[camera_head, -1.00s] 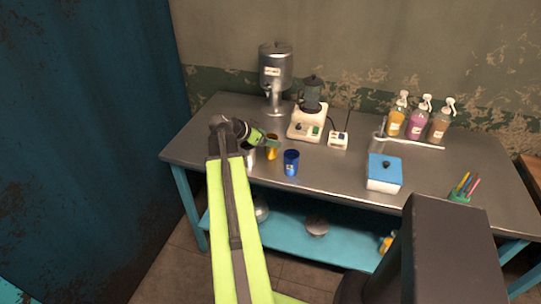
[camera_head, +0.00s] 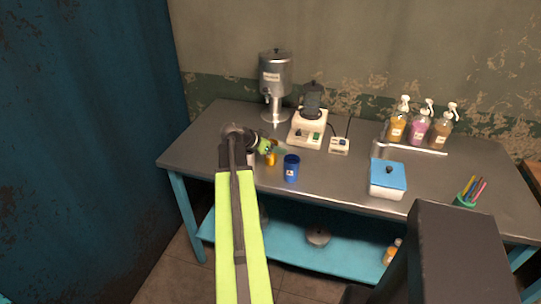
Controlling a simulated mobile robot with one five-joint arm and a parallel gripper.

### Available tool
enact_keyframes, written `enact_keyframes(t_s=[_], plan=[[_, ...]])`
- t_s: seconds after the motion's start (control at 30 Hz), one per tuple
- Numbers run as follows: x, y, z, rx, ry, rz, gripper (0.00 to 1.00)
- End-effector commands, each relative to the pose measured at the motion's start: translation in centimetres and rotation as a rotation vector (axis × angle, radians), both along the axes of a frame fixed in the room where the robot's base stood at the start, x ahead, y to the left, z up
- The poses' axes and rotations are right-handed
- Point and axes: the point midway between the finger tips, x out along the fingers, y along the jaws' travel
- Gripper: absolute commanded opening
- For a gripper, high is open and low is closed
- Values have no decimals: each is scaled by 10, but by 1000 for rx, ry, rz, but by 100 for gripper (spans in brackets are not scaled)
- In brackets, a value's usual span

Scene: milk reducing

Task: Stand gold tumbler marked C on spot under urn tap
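The gold tumbler (camera_head: 271,159) is upright on the metal table, left of the blue tumbler (camera_head: 291,168). Its upper part is hidden by my gripper (camera_head: 272,149), and its letter cannot be read. My gripper, with green fingers, is right at the gold tumbler's top. The fingers are too small and overlapped to tell whether they are open or closed on it. The silver urn (camera_head: 275,76) stands on its pedestal at the table's back left. Its tap and the spot under it are not clear at this size.
A white machine with a dark jug (camera_head: 309,122) stands right of the urn, beside a small white box (camera_head: 339,146). A silver thing (camera_head: 250,159) is partly hidden behind my arm. A blue-lidded box (camera_head: 387,180), pump bottles (camera_head: 420,130) and a pencil cup (camera_head: 465,199) are farther right.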

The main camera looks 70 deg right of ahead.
Motion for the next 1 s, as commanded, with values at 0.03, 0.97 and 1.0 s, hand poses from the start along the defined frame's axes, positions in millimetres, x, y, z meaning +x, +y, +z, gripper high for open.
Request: enact_keyframes(t_s=[0.03, 0.97, 1.0], plan=[[0, 0, 0, 0, 0, 0, 45], [1, 1, 71, 0, 0, 1, 5], [1, 1, 80, 0, 0, 1, 5]])
